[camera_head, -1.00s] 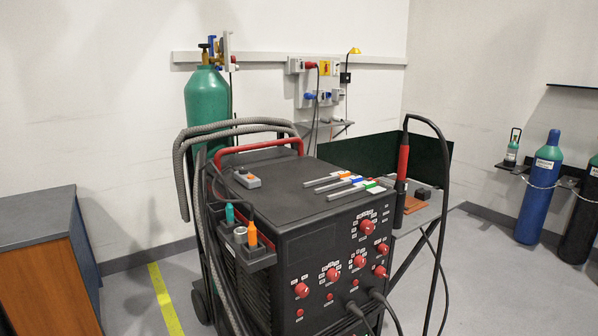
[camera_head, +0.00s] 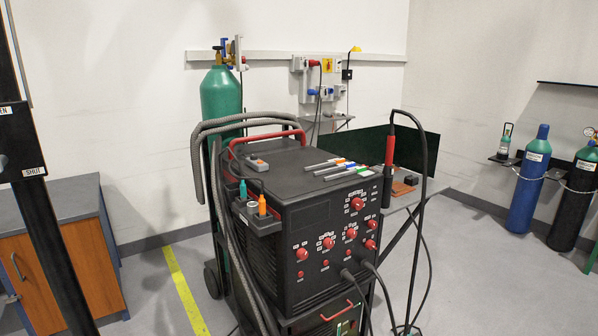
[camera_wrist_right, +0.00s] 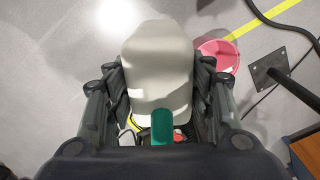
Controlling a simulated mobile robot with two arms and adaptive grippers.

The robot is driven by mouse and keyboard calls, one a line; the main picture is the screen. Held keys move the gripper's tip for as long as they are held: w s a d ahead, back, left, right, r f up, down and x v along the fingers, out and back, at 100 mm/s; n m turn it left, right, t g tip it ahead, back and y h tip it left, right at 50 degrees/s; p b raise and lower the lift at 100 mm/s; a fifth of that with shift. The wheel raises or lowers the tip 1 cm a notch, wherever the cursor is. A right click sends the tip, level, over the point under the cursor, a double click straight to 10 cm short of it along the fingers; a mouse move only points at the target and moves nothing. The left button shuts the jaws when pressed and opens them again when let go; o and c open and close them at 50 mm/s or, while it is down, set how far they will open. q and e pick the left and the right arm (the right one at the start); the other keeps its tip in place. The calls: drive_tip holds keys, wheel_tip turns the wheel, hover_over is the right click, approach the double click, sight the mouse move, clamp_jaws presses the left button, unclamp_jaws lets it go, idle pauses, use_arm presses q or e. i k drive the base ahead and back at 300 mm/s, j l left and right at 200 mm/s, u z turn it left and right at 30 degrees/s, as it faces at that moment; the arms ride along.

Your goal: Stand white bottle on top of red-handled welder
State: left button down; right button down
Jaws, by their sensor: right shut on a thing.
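The red-handled welder (camera_head: 318,225) stands in the middle of the head view, a black box with red knobs on its front. Its red handle (camera_head: 266,138) arches over the back left of the top. In the right wrist view, my right gripper (camera_wrist_right: 158,82) is shut on the white bottle (camera_wrist_right: 158,60), with a finger on each side of it. A teal piece (camera_wrist_right: 162,126) shows at the bottle's near end; I cannot tell whether it belongs to the bottle. Neither gripper nor the bottle shows in the head view. My left gripper is not in view.
A black post (camera_head: 45,215) stands at the left. A pink bucket (camera_wrist_right: 220,56) is on the floor.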

sight(290, 182)
drive_tip(key=k+u, duration=0.1)
drive_tip(key=u, duration=1.1)
drive_tip(key=l+u, duration=0.1)
drive_tip(key=u, duration=0.35)
drive_tip(key=l+u, duration=0.15)
drive_tip(key=u, duration=0.35)
drive_tip(key=l+u, duration=0.1)
drive_tip(key=u, duration=0.35)
drive_tip(key=k+l, duration=0.15)
drive_tip(key=l, duration=0.3)
drive_tip(key=k+l, duration=0.2)
drive_tip(key=l, duration=0.25)
drive_tip(key=k+l, duration=0.15)
drive_tip(key=l, duration=0.35)
drive_tip(key=k+l, duration=0.15)
drive_tip(key=l, duration=0.3)
drive_tip(key=k+l, duration=0.2)
drive_tip(key=l, duration=0.25)
drive_tip(key=k+l, duration=0.15)
drive_tip(key=l, duration=0.3)
drive_tip(key=k+l, duration=0.15)
drive_tip(key=l, duration=0.35)
drive_tip(key=k+l, duration=0.15)
drive_tip(key=l, duration=0.3)
